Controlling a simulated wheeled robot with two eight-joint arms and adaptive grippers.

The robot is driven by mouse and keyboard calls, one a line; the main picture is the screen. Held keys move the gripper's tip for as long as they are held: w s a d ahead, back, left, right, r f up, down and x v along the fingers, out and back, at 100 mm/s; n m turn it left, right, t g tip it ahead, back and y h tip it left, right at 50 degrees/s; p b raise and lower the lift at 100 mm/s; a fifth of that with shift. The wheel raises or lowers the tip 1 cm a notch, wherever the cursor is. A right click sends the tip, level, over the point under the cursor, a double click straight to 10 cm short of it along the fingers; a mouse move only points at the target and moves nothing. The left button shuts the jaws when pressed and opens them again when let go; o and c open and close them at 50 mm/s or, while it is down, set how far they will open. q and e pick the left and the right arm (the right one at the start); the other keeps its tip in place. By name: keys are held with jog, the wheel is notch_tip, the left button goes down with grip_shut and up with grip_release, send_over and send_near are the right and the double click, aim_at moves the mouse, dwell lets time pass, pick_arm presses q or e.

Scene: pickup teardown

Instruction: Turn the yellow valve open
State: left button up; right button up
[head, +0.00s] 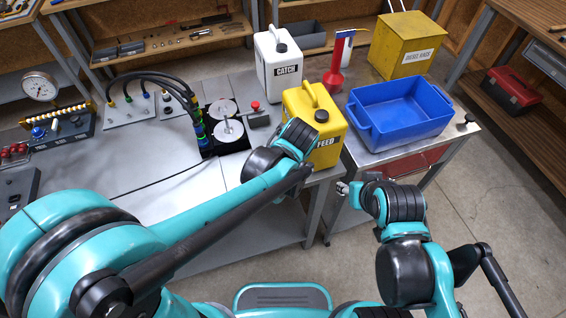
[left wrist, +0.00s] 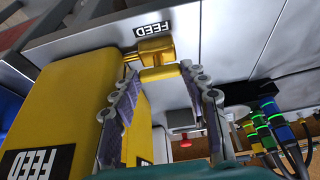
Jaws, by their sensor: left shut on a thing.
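The yellow valve (left wrist: 153,48) shows in the left wrist view, a brass-yellow body with a bar-like handle, beside a FEED label on the grey bench. My left gripper (left wrist: 158,72) has its two fingers on either side of the handle and is shut on it. In the head view the valve and the left fingertips are hidden behind my left wrist. The yellow FEED can (head: 328,105) stands right behind that wrist; it also fills the left of the left wrist view (left wrist: 60,110). My right gripper (head: 342,188) hangs past the bench's front edge, away from the valve; its finger opening is unclear.
A blue tub (head: 400,140) sits on the right-hand cart. A white CATCH can (head: 278,85), a red funnel-like item (head: 333,78) and a yellow box (head: 405,45) stand behind. A pump with hoses (head: 222,128) is left of the FEED can. The front-left bench top is mostly clear.

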dwell(0.5)
pick_arm(q)
jog(key=o, duration=1.2)
jog(key=shift+c, duration=0.2)
